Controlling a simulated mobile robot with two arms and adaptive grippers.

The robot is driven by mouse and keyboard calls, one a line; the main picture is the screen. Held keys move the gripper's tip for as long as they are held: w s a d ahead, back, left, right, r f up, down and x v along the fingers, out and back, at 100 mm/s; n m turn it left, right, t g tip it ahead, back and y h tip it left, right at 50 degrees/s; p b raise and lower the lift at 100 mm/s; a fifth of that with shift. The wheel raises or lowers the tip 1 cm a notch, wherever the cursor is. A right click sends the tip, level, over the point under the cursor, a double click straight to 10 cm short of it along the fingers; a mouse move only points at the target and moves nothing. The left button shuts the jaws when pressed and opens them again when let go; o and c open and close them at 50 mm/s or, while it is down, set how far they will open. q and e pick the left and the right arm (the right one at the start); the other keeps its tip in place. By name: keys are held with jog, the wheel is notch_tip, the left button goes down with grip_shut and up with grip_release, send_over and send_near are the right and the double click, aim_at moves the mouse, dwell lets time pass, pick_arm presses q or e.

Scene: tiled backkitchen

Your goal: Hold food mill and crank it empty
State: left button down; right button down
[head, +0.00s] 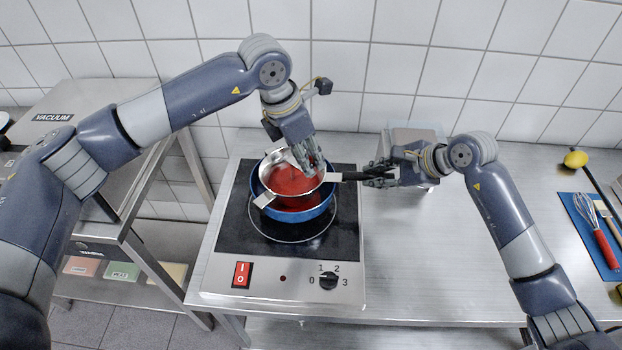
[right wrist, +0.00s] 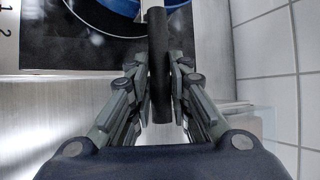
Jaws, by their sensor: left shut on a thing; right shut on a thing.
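The food mill (head: 264,200), a metal bowl with red food (head: 288,181) in it, sits over a blue pot (head: 303,216) on the hot plate. My left gripper (head: 308,163) points down into the mill from above, shut on the crank; its fingers hide the part they hold. My right gripper (head: 376,175) is to the right of the mill, shut on the mill's black handle (head: 350,176). In the right wrist view, the handle (right wrist: 160,50) runs between the fingers of my right gripper (right wrist: 160,80). How much red food is left in the bowl cannot be told exactly.
The hot plate (head: 222,268) has a red switch (head: 242,274) and a black knob (head: 328,281). A metal box (head: 420,137) stands behind my right gripper. A blue mat (head: 588,232) with a whisk (head: 590,215) lies at far right. The steel counter (head: 440,270) is clear in front.

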pick_arm(q)
jog(key=shift+w, duration=0.1)
jog(key=shift+s+a, duration=0.45)
jog(key=shift+a, duration=0.2)
jog(key=shift+s+a, duration=0.45)
jog(key=shift+a, duration=0.15)
jog(key=shift+s+a, duration=0.2)
jog(key=shift+a, duration=1.35)
jog(key=shift+w+a, duration=0.3)
jog(key=shift+a, duration=0.3)
jog(key=shift+w+a, duration=0.3)
jog(key=shift+a, duration=0.3)
jog(key=shift+w, duration=0.1)
